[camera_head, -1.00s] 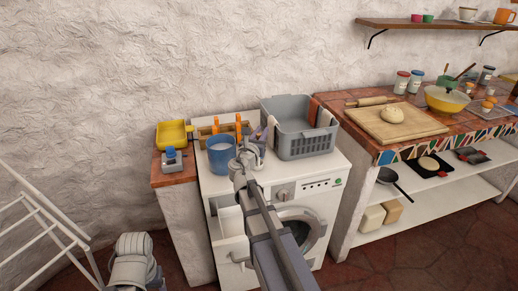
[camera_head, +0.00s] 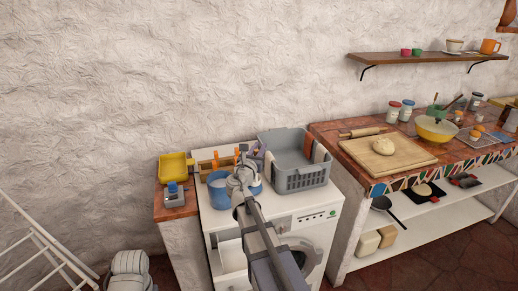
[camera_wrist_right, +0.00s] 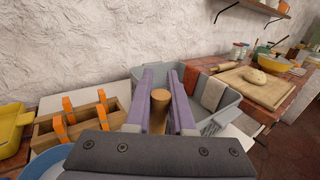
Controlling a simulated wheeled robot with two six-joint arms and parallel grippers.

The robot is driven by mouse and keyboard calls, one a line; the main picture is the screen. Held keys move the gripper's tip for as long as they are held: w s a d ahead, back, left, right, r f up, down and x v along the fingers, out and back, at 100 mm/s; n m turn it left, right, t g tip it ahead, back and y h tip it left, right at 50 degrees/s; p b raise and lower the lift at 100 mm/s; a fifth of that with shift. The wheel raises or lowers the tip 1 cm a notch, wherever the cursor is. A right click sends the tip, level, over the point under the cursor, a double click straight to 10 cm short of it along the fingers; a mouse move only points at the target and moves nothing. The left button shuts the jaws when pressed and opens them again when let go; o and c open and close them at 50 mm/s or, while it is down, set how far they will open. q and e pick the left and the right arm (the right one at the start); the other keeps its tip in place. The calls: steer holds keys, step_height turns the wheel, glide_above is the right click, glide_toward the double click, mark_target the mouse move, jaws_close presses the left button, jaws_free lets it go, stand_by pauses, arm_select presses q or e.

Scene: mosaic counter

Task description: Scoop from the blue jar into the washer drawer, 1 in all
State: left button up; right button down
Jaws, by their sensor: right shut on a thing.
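The blue jar (camera_head: 219,192) stands on the washer top (camera_head: 291,199), left of my right gripper. Its rim edge shows low in the right wrist view (camera_wrist_right: 46,165). The washer drawer (camera_head: 232,259) is pulled out at the washer's front left, below the jar. My right gripper (camera_head: 250,157) is above the washer top, between jar and basket. In the wrist view its purple fingers are shut on a wooden handle (camera_wrist_right: 159,108). The far end of the handle is hidden. A blue patch (camera_head: 256,189) shows beside the gripper; I cannot tell what it is. My left gripper is out of view.
A grey basket (camera_head: 300,181) with cloths stands right of the gripper. A wooden rack (camera_wrist_right: 72,122) with orange pieces stands behind the jar. A yellow tray (camera_head: 175,168) and a small grey device (camera_head: 173,194) are at the left. A counter with a dough board (camera_head: 385,160) is at the right.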

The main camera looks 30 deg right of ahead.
steer(key=w+a+r+p, duration=0.7)
steer(key=a, duration=0.3)
step_height(320, 180, down, 12)
steer(key=a+b, duration=0.1)
steer(key=b, duration=1.1)
steer(key=shift+f, duration=0.15)
steer(key=shift+w, duration=0.1)
stand_by(0.4)
step_height(320, 180, up, 10)
steer(key=p, duration=1)
steer(key=shift+r, duration=0.25)
